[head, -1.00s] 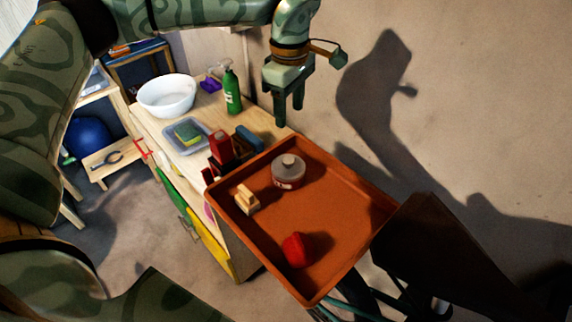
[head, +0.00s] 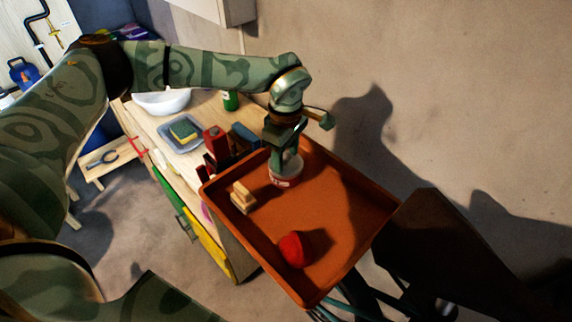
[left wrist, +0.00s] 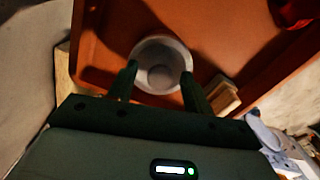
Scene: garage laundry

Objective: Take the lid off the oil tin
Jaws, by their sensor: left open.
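The oil tin (head: 285,181) is a short round tin with a reddish label band, standing in the back part of the orange-brown tray (head: 345,255). My left gripper (head: 284,160) points down right over it and hides most of its top in the head view. In the left wrist view the tin's pale round lid (left wrist: 160,52), with a round knob in the middle, lies between the two open fingers (left wrist: 159,75). I cannot tell whether the fingers touch it. My right gripper is not in view.
A small wooden block-like item (head: 242,197) and a red object (head: 295,250) lie in the tray. Left of the tray, a workbench holds red and blue items (head: 216,142), a sponge tray (head: 182,133) and a white bowl (head: 160,101). A wall is behind.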

